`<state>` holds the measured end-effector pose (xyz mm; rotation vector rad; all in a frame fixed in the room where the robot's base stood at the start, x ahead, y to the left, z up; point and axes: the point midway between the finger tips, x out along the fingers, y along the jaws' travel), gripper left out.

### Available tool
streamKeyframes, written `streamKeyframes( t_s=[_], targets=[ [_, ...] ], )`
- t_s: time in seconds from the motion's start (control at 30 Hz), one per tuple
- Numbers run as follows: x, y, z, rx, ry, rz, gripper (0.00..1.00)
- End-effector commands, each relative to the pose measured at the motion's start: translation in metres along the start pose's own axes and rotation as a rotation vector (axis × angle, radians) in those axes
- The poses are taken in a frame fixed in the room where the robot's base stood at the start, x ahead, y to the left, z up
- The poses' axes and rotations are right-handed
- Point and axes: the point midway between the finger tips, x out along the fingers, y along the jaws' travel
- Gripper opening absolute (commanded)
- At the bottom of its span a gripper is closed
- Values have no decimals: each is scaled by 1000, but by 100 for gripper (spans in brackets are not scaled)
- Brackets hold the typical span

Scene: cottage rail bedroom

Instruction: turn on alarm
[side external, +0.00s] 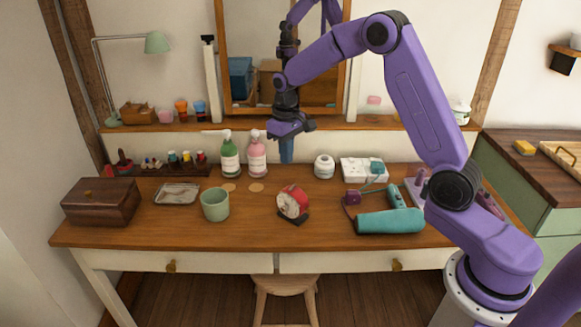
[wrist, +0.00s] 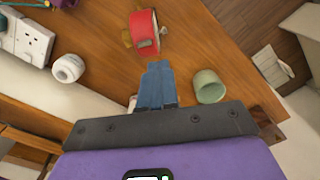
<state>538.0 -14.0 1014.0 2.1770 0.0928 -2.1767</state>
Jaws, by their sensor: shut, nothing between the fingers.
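The red alarm clock (side external: 293,203) stands on the wooden dressing table (side external: 330,250), near its middle, with its pale round face turned toward the front. In the wrist view the red clock (wrist: 144,32) shows beyond my fingertips, with a gap between them. My gripper (side external: 287,158) points down above the back part of the table, behind the clock and higher than it. In the wrist view my gripper's blue fingers (wrist: 158,68) are together, with nothing between them. The clock's button or switch is too small to make out.
A green cup (side external: 215,204) stands left of the clock. Green and pink pump bottles (side external: 230,160) stand behind it, near my gripper. A white jar (side external: 324,166), a power strip (side external: 358,170) and a teal hair dryer (side external: 390,221) lie to the right. A wooden box (side external: 101,202) sits far left.

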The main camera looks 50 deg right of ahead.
Motion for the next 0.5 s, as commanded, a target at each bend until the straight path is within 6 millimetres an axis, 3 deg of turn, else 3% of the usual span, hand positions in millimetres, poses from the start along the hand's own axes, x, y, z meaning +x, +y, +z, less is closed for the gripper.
streamKeyframes(
  t_s=[0.2, 0.5],
  targets=[
    [-27, -9, 0, -1, 2, 0, 0],
    [-34, -11, 0, 0, 1, 0, 0]
  ],
)
